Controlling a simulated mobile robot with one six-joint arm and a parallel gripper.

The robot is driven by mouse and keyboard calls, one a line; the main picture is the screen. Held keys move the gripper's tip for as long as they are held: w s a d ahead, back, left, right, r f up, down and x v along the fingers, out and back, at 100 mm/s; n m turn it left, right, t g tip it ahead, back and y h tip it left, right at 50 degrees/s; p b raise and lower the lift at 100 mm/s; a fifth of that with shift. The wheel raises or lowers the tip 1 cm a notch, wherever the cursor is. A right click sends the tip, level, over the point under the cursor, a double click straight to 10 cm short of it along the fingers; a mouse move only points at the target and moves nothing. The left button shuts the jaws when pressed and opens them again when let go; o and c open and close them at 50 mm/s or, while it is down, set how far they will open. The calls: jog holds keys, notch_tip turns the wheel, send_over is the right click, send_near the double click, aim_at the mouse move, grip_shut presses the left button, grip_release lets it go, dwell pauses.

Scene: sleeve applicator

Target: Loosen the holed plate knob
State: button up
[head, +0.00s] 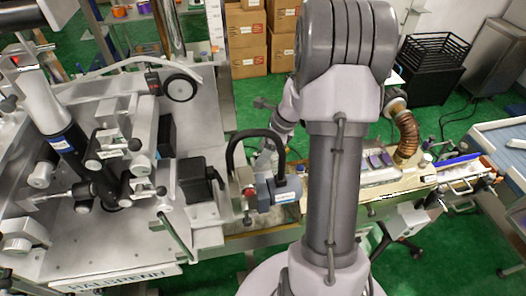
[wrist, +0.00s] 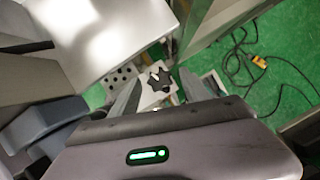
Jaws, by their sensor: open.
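In the wrist view, a black star-shaped knob (wrist: 161,82) with a light centre sits on a pale block. A pale plate with several dark holes (wrist: 121,77) is just left of it. My gripper (wrist: 158,77) is open, with one grey finger to each side of the knob in the picture. The fingers look empty; I cannot tell how far the knob is beyond their tips. In the head view my arm stands in front of the machine, and I cannot make out the knob or the gripper's fingers clearly.
A large white panel (wrist: 105,35) lies close at the upper left of the wrist view. Cables (wrist: 238,55) lie on the green floor at right. The labelling machine (head: 110,225) fills the head view's left; a conveyor (head: 400,185) runs right. Cardboard boxes (head: 246,45) stand behind.

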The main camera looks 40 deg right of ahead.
jog(key=shift+c, duration=0.4)
grip_shut()
jog(key=shift+n, duration=0.3)
jog(key=shift+w+d+r+n+g+y+p, duration=0.1)
jog(key=shift+n+g+y+p, duration=0.2)
jog(key=shift+n, duration=0.3)
jog(key=shift+w+n+g+y+p, duration=0.1)
jog(key=shift+n+y+p, duration=0.1)
jog(key=shift+n+p, duration=0.3)
jog(key=shift+n+g+p, duration=0.4)
jog(key=shift+n+g, duration=0.2)
jog(key=shift+n, duration=0.9)
jog(key=shift+o, duration=0.4)
grip_release()
